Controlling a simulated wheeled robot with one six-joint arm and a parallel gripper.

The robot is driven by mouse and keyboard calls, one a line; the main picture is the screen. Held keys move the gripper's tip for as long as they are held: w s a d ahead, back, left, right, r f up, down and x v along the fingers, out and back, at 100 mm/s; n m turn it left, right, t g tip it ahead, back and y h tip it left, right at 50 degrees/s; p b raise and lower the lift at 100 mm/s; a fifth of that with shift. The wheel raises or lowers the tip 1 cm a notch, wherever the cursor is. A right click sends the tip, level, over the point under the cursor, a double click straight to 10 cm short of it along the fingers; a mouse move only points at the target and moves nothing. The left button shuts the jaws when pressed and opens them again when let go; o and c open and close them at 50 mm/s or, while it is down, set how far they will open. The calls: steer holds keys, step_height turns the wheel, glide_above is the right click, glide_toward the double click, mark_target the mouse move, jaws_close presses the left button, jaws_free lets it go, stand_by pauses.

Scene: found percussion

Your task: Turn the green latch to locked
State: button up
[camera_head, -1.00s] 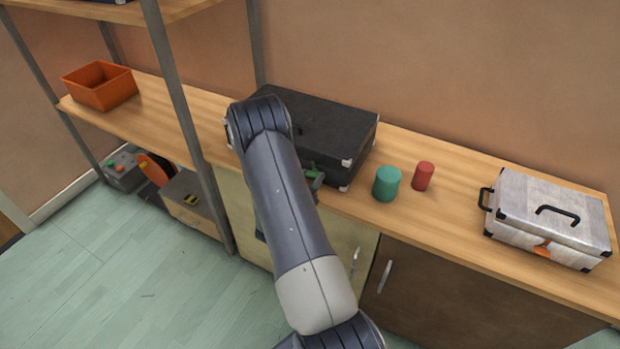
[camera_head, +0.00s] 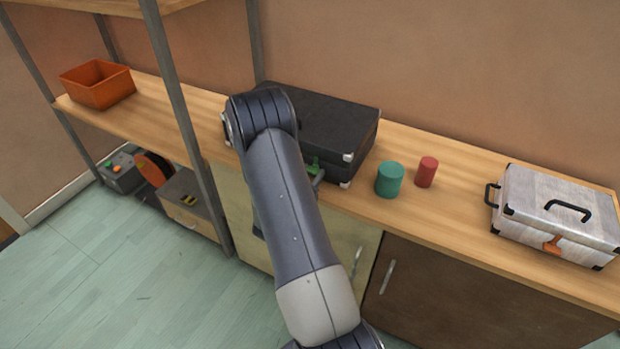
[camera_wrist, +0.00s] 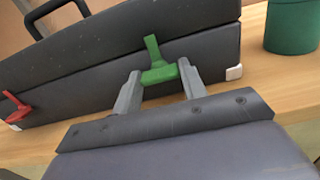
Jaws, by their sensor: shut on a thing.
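The green latch (camera_wrist: 156,62) sits on the front of a black case (camera_wrist: 90,70), across the seam between lid and body. In the wrist view its narrow arm points up, tilted slightly left, over the lid. My gripper (camera_wrist: 160,82) is shut on the green latch, with one finger on each side of its wide lower part.
A red latch (camera_wrist: 15,108) is on the same case, at left. A green cylinder (camera_head: 390,180) and a red cylinder (camera_head: 426,172) stand right of the case. A silver case (camera_head: 555,215) is further right and an orange bin (camera_head: 97,85) far left on the counter.

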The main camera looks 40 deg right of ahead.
steer(key=o, duration=1)
steer(key=v, duration=1)
steer(key=shift+s+a+b, duration=0.15)
steer(key=shift+a+b, duration=0.2)
steer(key=shift+b, duration=0.05)
steer(key=shift+d, duration=0.1)
